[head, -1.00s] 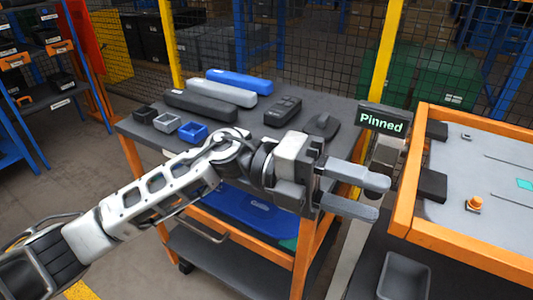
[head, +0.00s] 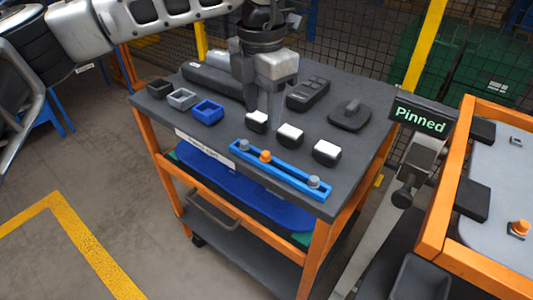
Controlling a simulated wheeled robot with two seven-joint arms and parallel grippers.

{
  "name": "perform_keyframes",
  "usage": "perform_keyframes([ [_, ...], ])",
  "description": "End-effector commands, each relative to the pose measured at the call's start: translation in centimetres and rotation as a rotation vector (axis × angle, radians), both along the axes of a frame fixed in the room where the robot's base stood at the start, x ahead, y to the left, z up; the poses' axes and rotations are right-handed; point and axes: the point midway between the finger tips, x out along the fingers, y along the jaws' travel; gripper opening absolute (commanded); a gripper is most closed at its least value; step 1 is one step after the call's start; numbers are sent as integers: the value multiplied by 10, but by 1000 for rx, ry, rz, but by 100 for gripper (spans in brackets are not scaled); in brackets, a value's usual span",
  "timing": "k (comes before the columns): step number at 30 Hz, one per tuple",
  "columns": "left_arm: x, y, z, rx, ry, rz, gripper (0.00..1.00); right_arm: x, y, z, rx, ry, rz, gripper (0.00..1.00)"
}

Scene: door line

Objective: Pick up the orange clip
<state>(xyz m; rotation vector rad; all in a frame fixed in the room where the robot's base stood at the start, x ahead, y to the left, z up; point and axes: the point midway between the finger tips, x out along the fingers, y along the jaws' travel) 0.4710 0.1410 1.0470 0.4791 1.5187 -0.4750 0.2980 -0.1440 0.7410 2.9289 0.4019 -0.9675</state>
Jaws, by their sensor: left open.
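Another orange piece (head: 519,228) stands on the grey panel at the right; I cannot tell for sure which is the named clip. My left gripper (head: 261,108) points down over the cart top, open, with its fingers just behind the leftmost white-topped black block (head: 256,121). It is behind and apart from the blue strip. My right gripper does not show.
The dark cart top (head: 180,112) also holds small black, grey and blue trays (head: 208,110), more white-topped blocks (head: 326,151), a dark remote-like part (head: 308,93) and a black mirror-like part (head: 350,114). A "Pinned" sign (head: 420,118) and orange frame (head: 452,200) stand at right.

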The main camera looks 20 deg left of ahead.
Motion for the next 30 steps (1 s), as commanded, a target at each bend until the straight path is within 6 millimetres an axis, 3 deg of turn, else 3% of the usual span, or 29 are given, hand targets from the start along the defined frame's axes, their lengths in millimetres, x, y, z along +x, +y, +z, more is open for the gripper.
perform_keyframes([
  [6,0,0,-37,0,1,-1,47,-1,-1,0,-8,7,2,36],
  [14,2,-2,-56,-2,1,-1,47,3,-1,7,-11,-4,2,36],
  [21,5,-3,-91,-2,2,-2,47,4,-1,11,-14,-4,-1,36],
  [30,5,-3,-99,-3,0,-2,47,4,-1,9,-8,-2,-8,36],
])
